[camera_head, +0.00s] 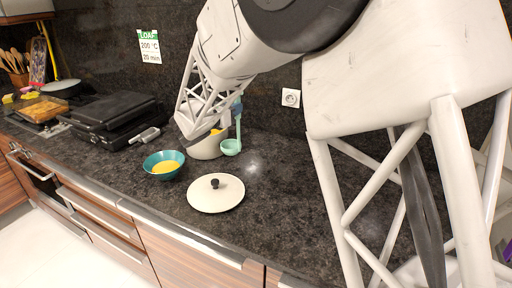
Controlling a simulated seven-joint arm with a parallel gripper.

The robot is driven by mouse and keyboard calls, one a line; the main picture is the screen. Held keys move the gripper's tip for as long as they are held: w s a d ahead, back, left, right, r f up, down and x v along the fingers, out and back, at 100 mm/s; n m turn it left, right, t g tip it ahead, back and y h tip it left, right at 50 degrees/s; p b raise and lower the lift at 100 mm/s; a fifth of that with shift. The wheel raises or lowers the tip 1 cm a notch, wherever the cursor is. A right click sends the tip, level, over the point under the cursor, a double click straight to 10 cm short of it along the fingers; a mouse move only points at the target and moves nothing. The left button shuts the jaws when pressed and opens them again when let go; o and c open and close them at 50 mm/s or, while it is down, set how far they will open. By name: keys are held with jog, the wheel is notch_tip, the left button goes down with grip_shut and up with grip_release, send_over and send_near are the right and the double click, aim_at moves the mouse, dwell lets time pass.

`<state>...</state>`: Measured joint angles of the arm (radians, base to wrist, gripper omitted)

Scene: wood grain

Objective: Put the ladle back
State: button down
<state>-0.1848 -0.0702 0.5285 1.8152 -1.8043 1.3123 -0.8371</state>
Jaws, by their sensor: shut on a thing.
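A mint-green ladle (231,147) shows just right of the cream pot, its bowl low by the counter and its handle rising toward my arm. The cream pot (207,150) stands on the dark counter, partly hidden behind my arm, with something yellow at its rim. My gripper (190,128) is at the lower end of the white lattice arm, over the pot's left side. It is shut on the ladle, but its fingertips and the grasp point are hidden. Whether the ladle bowl touches the counter cannot be told.
A teal bowl (151,166) with yellow contents stands left of the pot. A cream lid (215,194) with a black knob lies in front. A black grill (112,112) is at the left. The counter (285,200) right of the lid is clear. A wall socket (291,98) is behind.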

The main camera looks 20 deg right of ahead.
jog(key=s+d+f+m+g+h, duration=0.1)
jog(key=s+d+f+g, duration=0.1)
jog(key=d, duration=0.8)
jog(key=shift+s+d+m, duration=0.3)
jog(key=shift+s+d, duration=0.1)
jog(key=shift+s, duration=0.3)
jog(key=shift+w+f, duration=0.1)
jog(key=w+d+f, duration=0.1)
jog(key=w+d, duration=0.2)
jog(key=w, duration=1.2)
jog(key=shift+w+f, duration=0.25)
jog(key=shift+w, duration=0.05)
jog(key=shift+f, duration=1.85)
jog(key=c, duration=1.1)
grip_release()
jog(key=shift+a, duration=0.1)
